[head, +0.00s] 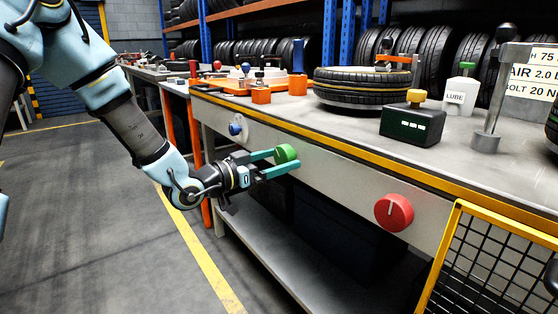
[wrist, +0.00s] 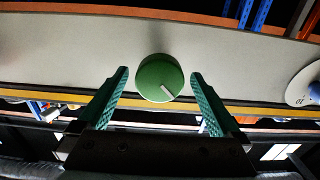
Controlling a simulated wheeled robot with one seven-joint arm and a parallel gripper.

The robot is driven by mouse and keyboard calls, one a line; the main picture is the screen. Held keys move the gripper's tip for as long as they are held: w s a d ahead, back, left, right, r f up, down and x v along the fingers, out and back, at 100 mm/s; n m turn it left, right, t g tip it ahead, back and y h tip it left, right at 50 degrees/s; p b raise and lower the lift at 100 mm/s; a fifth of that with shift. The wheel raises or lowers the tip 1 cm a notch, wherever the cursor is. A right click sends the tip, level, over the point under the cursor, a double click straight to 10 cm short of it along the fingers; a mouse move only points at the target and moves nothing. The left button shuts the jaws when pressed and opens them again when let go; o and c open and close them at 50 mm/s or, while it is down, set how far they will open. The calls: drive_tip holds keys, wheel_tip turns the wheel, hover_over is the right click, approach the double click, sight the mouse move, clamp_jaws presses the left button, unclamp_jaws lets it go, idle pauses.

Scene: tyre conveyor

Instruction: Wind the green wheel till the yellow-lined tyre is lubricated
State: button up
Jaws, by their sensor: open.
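The green wheel (head: 286,153) is a round knob on the bench's front panel. It also shows in the wrist view (wrist: 158,78), with a white pointer mark toward its lower right. My gripper (head: 281,161) is open, its teal fingers reaching to the wheel, one on each side. In the wrist view the fingertips (wrist: 160,74) stand apart from the wheel with gaps on both sides.
A red knob (head: 394,212) and a blue knob (head: 236,129) sit on the same panel, either side of the green wheel. A dark box with a yellow button (head: 413,121) stands on the bench. A yellow mesh guard (head: 492,262) is at lower right. The floor at left is clear.

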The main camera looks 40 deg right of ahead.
drive_tip(key=shift+d, duration=0.25)
drive_tip(key=c, duration=1.3)
